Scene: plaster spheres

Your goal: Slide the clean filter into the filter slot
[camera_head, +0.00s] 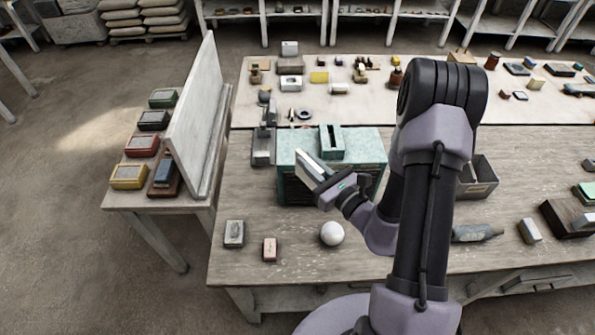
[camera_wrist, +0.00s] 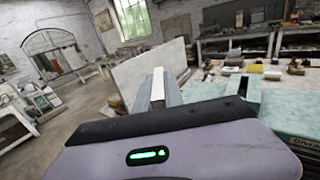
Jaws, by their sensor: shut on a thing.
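My gripper (camera_head: 317,178) is shut on a pale, flat panel, the clean filter (camera_head: 308,166), and holds it tilted in front of the teal box's left part. In the wrist view the filter's pale edge (camera_wrist: 158,82) shows between the grey fingers (camera_wrist: 160,92). The teal box (camera_head: 359,146) stands on the table and has a raised collar on top with a dark, narrow filter slot (camera_head: 331,138). The filter is apart from the slot, to its left and nearer the camera. In the wrist view the slot (camera_wrist: 243,87) is to the right of the fingers.
A white plaster sphere (camera_head: 332,233) and two small blocks (camera_head: 234,234) lie on the table in front of the box. A pale upright board (camera_head: 197,115) stands on the side table at left. A grey fixture (camera_head: 263,146) stands left of the box. An open bin (camera_head: 478,178) is right of my arm.

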